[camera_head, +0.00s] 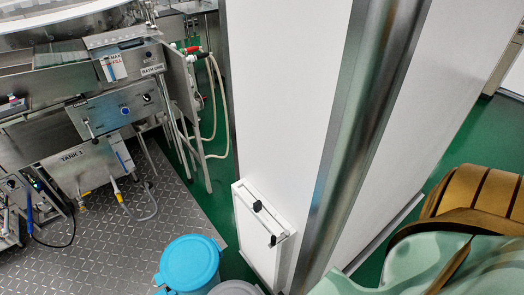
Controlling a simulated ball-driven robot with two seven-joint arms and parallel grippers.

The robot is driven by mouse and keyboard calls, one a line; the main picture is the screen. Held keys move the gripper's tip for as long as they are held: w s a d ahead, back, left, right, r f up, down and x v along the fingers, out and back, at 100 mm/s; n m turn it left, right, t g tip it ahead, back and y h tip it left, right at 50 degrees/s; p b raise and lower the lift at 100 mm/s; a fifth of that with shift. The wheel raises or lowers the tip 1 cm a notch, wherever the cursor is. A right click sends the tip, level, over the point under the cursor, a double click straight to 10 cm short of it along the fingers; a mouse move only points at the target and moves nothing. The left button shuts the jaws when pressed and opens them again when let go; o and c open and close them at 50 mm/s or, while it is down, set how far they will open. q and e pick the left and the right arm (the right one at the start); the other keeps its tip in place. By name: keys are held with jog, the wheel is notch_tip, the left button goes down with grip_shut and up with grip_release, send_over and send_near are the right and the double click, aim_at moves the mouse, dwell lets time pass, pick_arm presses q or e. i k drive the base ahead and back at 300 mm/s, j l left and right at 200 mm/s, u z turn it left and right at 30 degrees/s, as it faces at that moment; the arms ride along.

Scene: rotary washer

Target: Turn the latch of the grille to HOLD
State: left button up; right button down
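I cannot make out a grille or a latch marked HOLD with certainty. A low white panel (244,217) on the wall at bottom centre carries a bar with two black knobs (257,206); I cannot tell whether this is the grille's latch. Neither of my grippers shows.
A white wall corner with a steel edge strip (350,130) fills the middle. A blue-lidded bin (190,262) stands at the bottom. Checkered metal flooring (135,240) before the machine is mostly clear. Hoses (212,110) hang beside the machine. Green floor (480,140) shows at the right.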

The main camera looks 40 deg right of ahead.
aim_at(274, 241)
jog(key=z, duration=1.5)
